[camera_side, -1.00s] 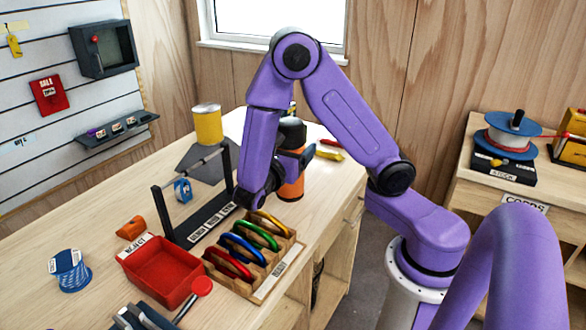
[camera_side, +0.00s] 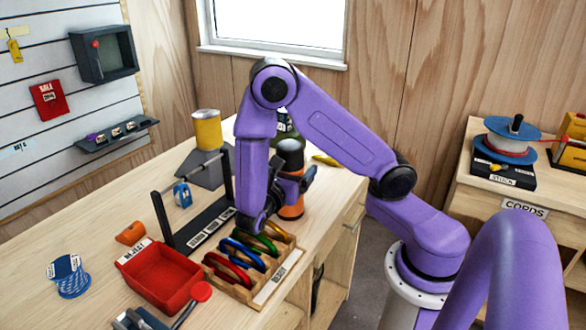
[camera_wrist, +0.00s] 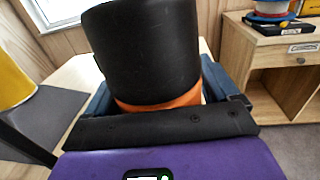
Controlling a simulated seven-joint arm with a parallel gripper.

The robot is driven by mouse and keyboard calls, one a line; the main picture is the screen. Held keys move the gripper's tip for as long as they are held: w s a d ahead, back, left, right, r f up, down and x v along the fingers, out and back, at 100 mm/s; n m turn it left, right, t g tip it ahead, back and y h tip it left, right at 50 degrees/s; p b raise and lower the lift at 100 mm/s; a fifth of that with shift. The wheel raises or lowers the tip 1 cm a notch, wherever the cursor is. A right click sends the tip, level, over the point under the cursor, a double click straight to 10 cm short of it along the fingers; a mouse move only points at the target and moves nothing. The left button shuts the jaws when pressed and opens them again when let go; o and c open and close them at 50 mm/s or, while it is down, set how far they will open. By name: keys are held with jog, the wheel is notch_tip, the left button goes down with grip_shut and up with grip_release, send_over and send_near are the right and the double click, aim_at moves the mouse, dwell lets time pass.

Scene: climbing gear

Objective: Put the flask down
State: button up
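The flask has a black top (camera_side: 290,154) and an orange body (camera_side: 291,211). It stands about upright near the right edge of the workbench, behind the carabiner rack. My gripper (camera_side: 297,187) is around its middle, with blue fingers on both sides. In the wrist view the black top (camera_wrist: 143,50) fills the middle, with a strip of orange below it, between my fingers (camera_wrist: 160,100). My gripper appears shut on the flask. My arm hides part of the flask in the side view. I cannot tell whether its base touches the bench.
A wooden rack (camera_side: 270,291) of coloured carabiners is in front of the flask. A red reject tray (camera_side: 160,277) and a black stand (camera_side: 199,232) are to the left. A yellow cylinder (camera_side: 207,130) and a dark green thing (camera_side: 283,125) are behind.

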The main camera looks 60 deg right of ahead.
jog(key=shift+o, duration=0.3)
jog(key=shift+r, duration=0.15)
jog(key=s+a, duration=0.1)
jog(key=a, duration=1.1)
jog(key=s+a+r+m+y, duration=0.1)
jog(key=s+m+y, duration=0.2)
jog(key=s+y, duration=0.6)
jog(key=s+r+m+g+y, duration=0.1)
jog(key=s+m+y, duration=0.2)
jog(key=s+y, duration=0.6)
jog(key=shift+a+r+m+g, duration=0.3)
jog(key=shift+a, duration=0.05)
